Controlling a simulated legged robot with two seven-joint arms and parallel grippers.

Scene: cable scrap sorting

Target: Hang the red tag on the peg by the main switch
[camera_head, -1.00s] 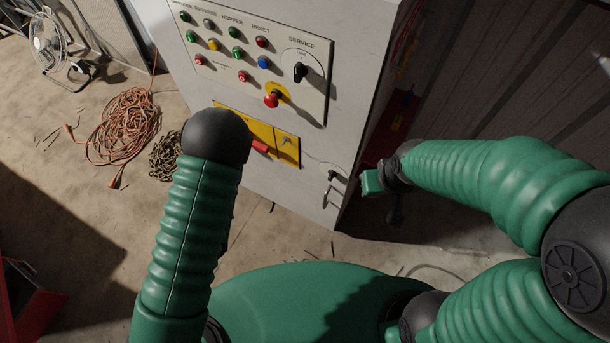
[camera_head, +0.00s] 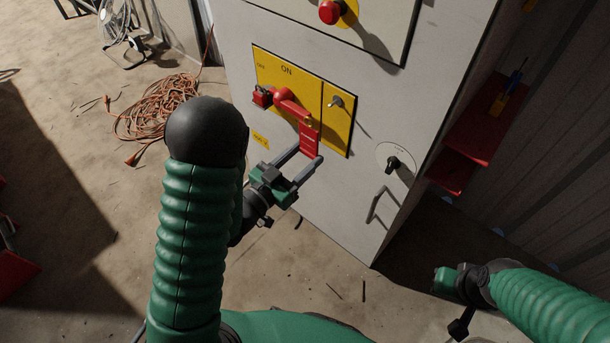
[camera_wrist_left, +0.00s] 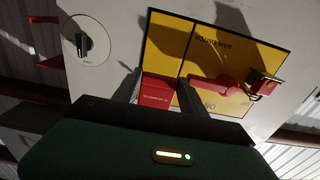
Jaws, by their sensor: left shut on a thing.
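The red tag (camera_head: 309,138) is between the fingers of my left gripper (camera_head: 308,156), which is shut on it. The tag is in front of the lower part of the yellow switch plate (camera_head: 267,66), below a small metal peg (camera_head: 336,102) on the plate's right section. The tag looks apart from the peg. The main switch has a red handle (camera_head: 290,103) with a red lock (camera_head: 262,97) at its left end. The left wrist view shows the tag (camera_wrist_left: 157,91) with white print; the peg is not visible there. My right gripper (camera_head: 448,281) is away at the lower right.
The grey cabinet (camera_head: 235,30) carries a red emergency button (camera_head: 330,12) above the plate. A black knob (camera_head: 393,164) and a metal handle (camera_head: 380,206) are to the right. A red shelf (camera_head: 480,125) stands beside the cabinet. An orange cable coil (camera_head: 165,105) lies on the floor.

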